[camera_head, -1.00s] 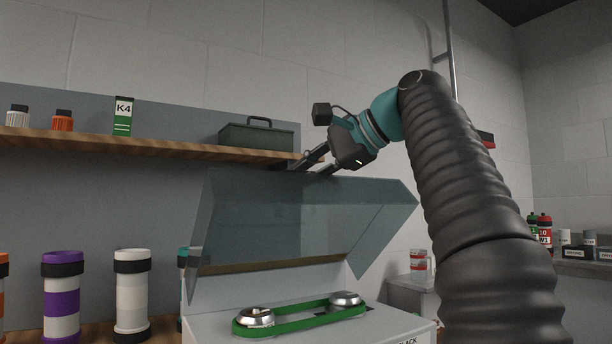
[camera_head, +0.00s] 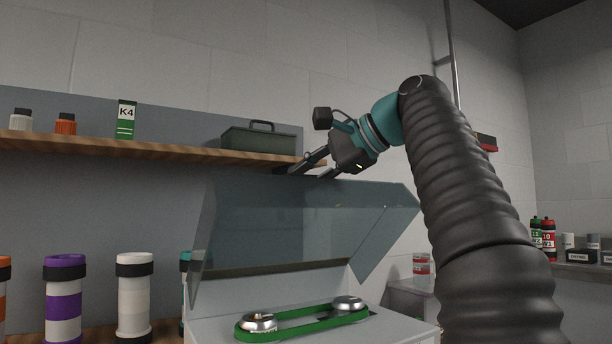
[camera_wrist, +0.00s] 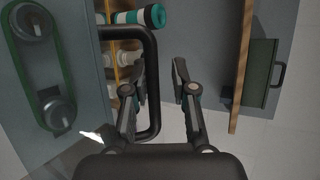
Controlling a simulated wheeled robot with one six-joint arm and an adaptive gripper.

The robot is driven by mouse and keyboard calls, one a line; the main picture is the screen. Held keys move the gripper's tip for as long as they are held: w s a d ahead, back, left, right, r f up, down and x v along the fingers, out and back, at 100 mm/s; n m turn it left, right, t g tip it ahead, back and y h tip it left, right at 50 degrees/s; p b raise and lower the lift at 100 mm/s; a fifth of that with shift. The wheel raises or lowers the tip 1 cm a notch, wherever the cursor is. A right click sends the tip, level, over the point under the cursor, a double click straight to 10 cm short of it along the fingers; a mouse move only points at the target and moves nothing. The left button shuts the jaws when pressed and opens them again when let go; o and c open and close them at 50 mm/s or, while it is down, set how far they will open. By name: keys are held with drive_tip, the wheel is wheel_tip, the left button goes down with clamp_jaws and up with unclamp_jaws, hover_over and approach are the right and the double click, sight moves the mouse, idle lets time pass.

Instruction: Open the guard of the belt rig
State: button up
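The belt rig's guard (camera_head: 290,225) is a clear grey-blue hood, tilted up and standing open above the rig (camera_head: 225,329). The green belt (camera_head: 303,322) and two silver pulleys show uncovered below its raised edge. My gripper (camera_head: 308,172) is at the guard's top edge in the head view. In the wrist view, the black handle (camera_wrist: 152,85) has its long bar between my gripper's spread fingers (camera_wrist: 154,77), close to the left finger. A gap shows on the right side of the bar. Whether the left finger touches the handle I cannot tell.
A wooden shelf (camera_head: 180,151) behind my gripper holds a green toolbox (camera_head: 259,140), a K4 box (camera_head: 126,119) and two small bottles. Purple-banded (camera_head: 64,300) and white (camera_head: 134,295) tubes stand left of the rig. A side bench with bottles is at the far right.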

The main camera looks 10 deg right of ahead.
sight(333, 181)
drive_tip(key=shift+s+d+r, duration=0.2)
drive_tip(key=shift+d+r, duration=0.05)
drive_tip(key=shift+d, duration=0.15)
drive_tip(key=shift+v, duration=0.9)
drive_tip(key=shift+s+d+r, duration=0.1)
drive_tip(key=shift+s+d, duration=0.3)
drive_tip(key=shift+s, duration=0.2)
drive_tip(key=shift+s+d+r, duration=0.1)
drive_tip(key=shift+s+d, duration=0.35)
drive_tip(key=shift+s, duration=0.15)
drive_tip(key=s+d, duration=0.6)
drive_tip(key=shift+s+d+f, duration=0.15)
drive_tip(key=shift+s+d, duration=0.05)
drive_tip(key=shift+s, duration=0.2)
